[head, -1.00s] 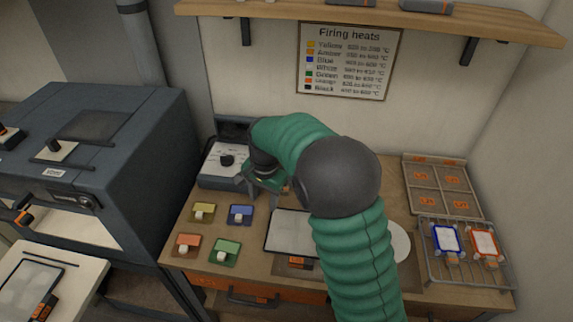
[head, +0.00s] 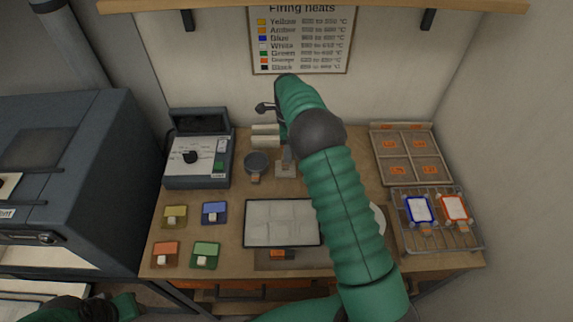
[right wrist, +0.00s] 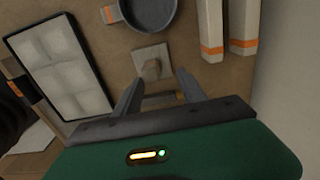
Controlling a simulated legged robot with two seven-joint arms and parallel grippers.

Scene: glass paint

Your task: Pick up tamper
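The tamper seems to be the pale square plate with a knob on the worktop, right of the round grey dish in the head view (head: 284,171). It also shows in the right wrist view (right wrist: 152,58). My right gripper (right wrist: 157,80) is open, with its fingers pointing toward the plate and the knob just ahead of the gap between them. They look apart from it. In the head view my right gripper (head: 287,153) is mostly hidden by my arm. My left gripper (head: 100,307) is a dark shape at the bottom left; its fingers are unclear.
A round grey dish (head: 256,162) and cream blocks (head: 265,137) stand close by. A control box (head: 196,163), a tray of white tiles (head: 280,222), several colour pots (head: 206,254) and a wire rack (head: 437,240) surround this spot. The kiln (head: 75,165) stands left.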

